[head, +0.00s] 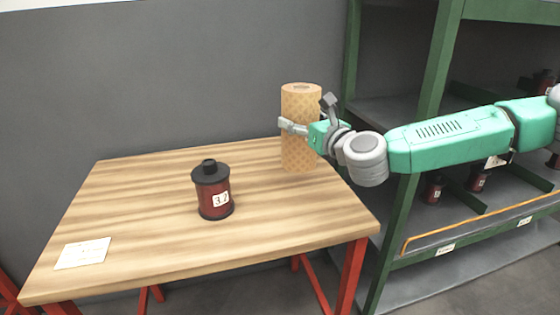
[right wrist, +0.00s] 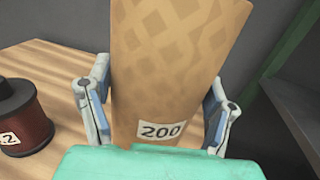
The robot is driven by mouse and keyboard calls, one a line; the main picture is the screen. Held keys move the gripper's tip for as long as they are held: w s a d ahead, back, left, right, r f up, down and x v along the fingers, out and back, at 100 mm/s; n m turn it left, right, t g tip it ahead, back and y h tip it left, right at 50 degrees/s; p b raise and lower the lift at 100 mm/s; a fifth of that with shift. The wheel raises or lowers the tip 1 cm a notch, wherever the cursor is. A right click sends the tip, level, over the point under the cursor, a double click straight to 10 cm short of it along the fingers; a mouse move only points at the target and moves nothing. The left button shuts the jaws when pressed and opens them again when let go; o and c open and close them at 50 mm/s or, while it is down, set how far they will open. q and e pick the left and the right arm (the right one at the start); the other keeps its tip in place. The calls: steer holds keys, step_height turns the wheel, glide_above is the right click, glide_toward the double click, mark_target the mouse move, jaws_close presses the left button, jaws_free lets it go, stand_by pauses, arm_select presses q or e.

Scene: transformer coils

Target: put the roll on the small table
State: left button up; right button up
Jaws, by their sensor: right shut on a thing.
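The roll (head: 299,100) is a tall tan cylinder with a diamond pattern. It stands upright at the back right corner of the small wooden table (head: 130,215). In the right wrist view the roll (right wrist: 175,60) fills the middle and bears a "200" label. My right gripper (head: 300,127) is shut around the roll at about mid-height, one finger on each side; it also shows in the right wrist view (right wrist: 158,112). Whether the roll's base touches the tabletop I cannot tell. My left gripper is not in view.
A black and dark red coil (head: 213,190) labelled "32" stands mid-table. A paper note (head: 82,253) lies at the front left. A green-framed shelf (head: 435,60) with more coils stands on the right. The table's left part is mostly clear.

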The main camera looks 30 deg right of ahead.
mark_target(303, 156)
steer(key=a+f, duration=0.2)
steer(key=f, duration=0.1)
steer(key=shift+w+a+f+b, duration=0.1)
steer(key=shift+w+a+b, duration=0.05)
steer(key=shift+a+b, duration=0.25)
steer(key=shift+a, duration=0.25)
steer(key=shift+f, duration=0.3)
steer(key=d+f, duration=0.2)
steer(key=f, duration=0.1)
steer(key=shift+f+b, duration=0.3)
steer(key=shift+b, duration=0.1)
steer(key=shift+d+f, duration=0.15)
steer(key=shift+d, duration=0.1)
steer(key=o, duration=1.4)
steer(key=shift+a+f, duration=0.1)
steer(key=shift+a, duration=0.25)
steer(key=shift+o, duration=1.4)
steer(key=shift+a, duration=0.3)
steer(key=shift+a+r, duration=0.25)
steer(key=shift+a, duration=0.05)
steer(key=shift+s+d+f, duration=0.1)
steer(key=shift+s+d, duration=0.35)
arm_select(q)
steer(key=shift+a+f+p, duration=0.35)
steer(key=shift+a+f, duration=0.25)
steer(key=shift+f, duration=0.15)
arm_select(e)
steer(key=s, duration=1.1)
steer(key=shift+s, duration=0.15)
